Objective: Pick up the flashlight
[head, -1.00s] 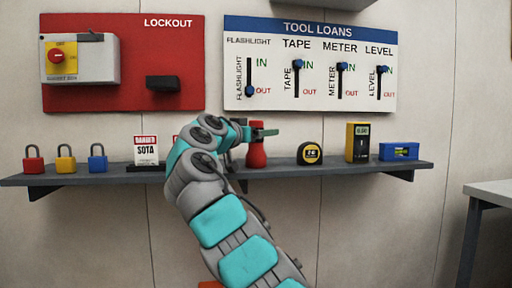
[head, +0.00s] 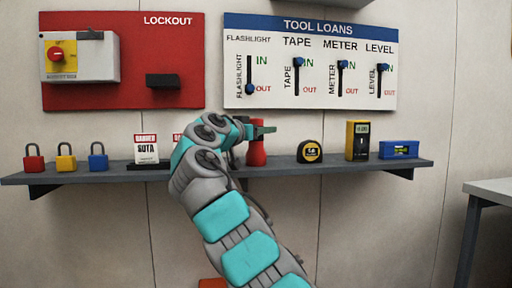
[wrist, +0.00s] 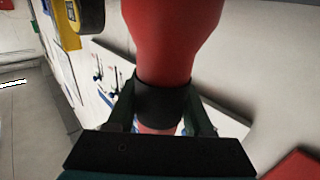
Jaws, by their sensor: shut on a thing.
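The red flashlight (head: 257,156) stands upright on the grey wall shelf (head: 285,168), left of the tape measure. My gripper (head: 266,131) is at its upper part, reaching in from the left. In the wrist view the red flashlight (wrist: 172,40) fills the middle, and my gripper (wrist: 163,116) is shut on it around a dark band, one finger on each side. My arm hides part of the shelf left of the flashlight. Whether its base touches the shelf is hard to tell.
To the right on the shelf are a tape measure (head: 310,151), a yellow meter (head: 357,141) and a blue level (head: 399,149). Padlocks (head: 66,158) and a danger tag (head: 146,149) stand left. The tool loans board (head: 310,62) hangs above; its flashlight slider (head: 250,89) is at OUT.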

